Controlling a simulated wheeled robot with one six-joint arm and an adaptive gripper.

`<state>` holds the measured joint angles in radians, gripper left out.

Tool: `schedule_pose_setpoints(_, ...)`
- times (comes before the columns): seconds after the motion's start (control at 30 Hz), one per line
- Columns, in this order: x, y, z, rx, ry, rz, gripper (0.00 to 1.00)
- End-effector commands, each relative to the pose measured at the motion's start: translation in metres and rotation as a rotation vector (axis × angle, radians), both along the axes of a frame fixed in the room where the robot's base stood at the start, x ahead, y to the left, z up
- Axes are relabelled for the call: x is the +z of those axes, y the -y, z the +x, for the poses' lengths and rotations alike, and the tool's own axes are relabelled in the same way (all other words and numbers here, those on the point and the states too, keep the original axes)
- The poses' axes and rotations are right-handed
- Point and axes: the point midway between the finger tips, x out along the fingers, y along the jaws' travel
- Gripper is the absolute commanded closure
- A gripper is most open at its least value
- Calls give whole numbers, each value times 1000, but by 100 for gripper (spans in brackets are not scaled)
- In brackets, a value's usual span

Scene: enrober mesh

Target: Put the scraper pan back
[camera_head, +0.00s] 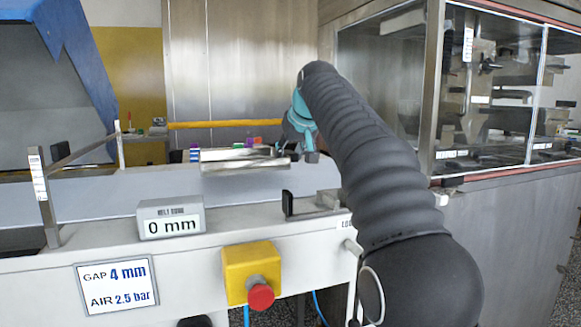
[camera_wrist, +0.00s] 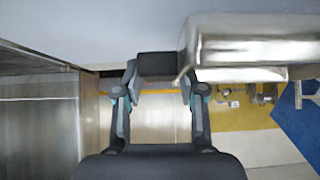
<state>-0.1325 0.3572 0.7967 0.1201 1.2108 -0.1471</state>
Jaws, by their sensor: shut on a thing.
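The scraper pan (camera_head: 240,162) is a shiny metal trough held above the pale belt in the head view. In the wrist view it (camera_wrist: 255,48) fills the upper right. My gripper (camera_wrist: 158,78) is shut on the pan's dark, block-like handle (camera_wrist: 157,64). In the head view my gripper (camera_head: 308,148) is at the pan's right end, partly hidden by my arm. The pan looks roughly level. A small metal bracket with a black upright (camera_head: 288,204) stands on the machine's near edge, below and to the right of the pan.
A grey display reading "0 mm" (camera_head: 171,218) stands on the near rail. A red stop button (camera_head: 261,296) on a yellow box is on the front. A metal guide frame (camera_head: 48,195) stands at left. A glass-sided cabinet (camera_head: 490,90) is at right. Small coloured items lie behind the pan.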

Motion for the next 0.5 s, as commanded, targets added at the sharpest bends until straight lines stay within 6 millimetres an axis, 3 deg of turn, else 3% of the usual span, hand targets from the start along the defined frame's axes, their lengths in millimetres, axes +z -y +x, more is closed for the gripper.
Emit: schedule_pose_setpoints(0.5, -38, 3, -2, -4, 3, 0, 100)
